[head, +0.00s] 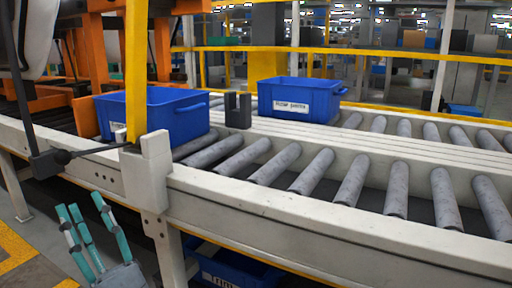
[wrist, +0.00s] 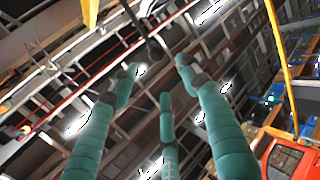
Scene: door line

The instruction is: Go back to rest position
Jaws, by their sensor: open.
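My gripper (head: 79,206) shows at the lower left of the head view, in front of the conveyor's near side and low beside its frame. Its teal fingers point up and stand apart, with nothing between them. In the wrist view my gripper (wrist: 160,74) is open and empty, its fingers reaching toward the ceiling structure. The arm behind the gripper is mostly out of the head view.
The roller conveyor (head: 330,222) runs across the head view. A blue bin (head: 178,119) and another blue bin (head: 301,101) stand on it. A yellow post (head: 136,70) and a dark rod (head: 95,150) are near my gripper. A blue bin (head: 225,268) sits underneath.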

